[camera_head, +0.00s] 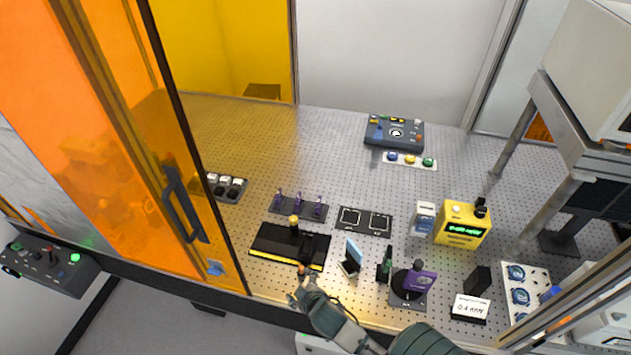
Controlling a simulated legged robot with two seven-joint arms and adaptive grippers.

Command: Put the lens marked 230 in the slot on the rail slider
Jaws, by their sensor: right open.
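A black rail (268,240) with a yellow front strip lies near the table's front edge. My right gripper (302,284) is open, just in front of the rail's right end. I cannot tell whether it touches anything. A dark holder (298,209) with several small purple pieces stands behind the rail. A white panel (541,276) with several blue round pieces lies at the far right. No marking 230 is legible, so I cannot tell which piece is that lens.
A light-blue plate on a stand (353,258), a dark green-topped mount (384,265) and a purple plate on a round base (420,282) stand right of the rail. A yellow instrument (462,224) is behind them. An orange door (120,130) stands left.

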